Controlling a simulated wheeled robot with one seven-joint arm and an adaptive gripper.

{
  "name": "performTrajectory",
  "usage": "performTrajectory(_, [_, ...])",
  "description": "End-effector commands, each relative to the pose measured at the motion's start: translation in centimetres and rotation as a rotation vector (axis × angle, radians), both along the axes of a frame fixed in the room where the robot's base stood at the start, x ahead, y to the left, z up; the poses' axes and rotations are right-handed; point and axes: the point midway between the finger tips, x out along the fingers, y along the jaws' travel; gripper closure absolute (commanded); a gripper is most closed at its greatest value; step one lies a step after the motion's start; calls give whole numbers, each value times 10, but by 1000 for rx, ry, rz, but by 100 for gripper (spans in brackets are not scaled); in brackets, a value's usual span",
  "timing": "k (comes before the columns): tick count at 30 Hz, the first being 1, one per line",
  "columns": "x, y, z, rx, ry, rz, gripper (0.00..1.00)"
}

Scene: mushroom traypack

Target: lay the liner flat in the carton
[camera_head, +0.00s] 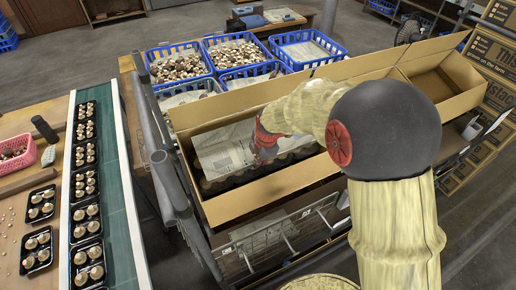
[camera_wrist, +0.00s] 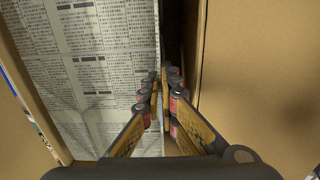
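The liner (camera_head: 225,150) is a sheet of printed newspaper in the long cardboard carton (camera_head: 290,183). It lies over the left part of dark packs in the carton, with uneven creases. My gripper (camera_head: 264,140) is inside the carton at the liner's right side. In the wrist view the liner (camera_wrist: 100,70) fills the left, and its right edge runs to my gripper (camera_wrist: 163,88). The fingers are nearly together and appear closed on that edge; the exact contact is hard to see. My arm hides part of the carton's right end.
An empty carton section (camera_head: 435,82) lies to the right. Blue crates (camera_head: 178,65) with mushrooms stand behind the carton. A green conveyor (camera_head: 120,200) with black mushroom trays runs at left. Metal rails (camera_head: 170,185) stand at the carton's left end.

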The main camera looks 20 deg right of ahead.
Motion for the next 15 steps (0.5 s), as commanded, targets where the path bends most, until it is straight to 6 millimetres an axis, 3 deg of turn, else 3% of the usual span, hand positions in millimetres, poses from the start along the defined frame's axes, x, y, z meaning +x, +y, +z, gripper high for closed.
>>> performTrajectory(1, [-4,1,17,0,-2,1,100])
performTrajectory(9, [-29,7,61,0,-4,2,100])
performTrajectory(15, [-41,10,82,0,-5,1,100])
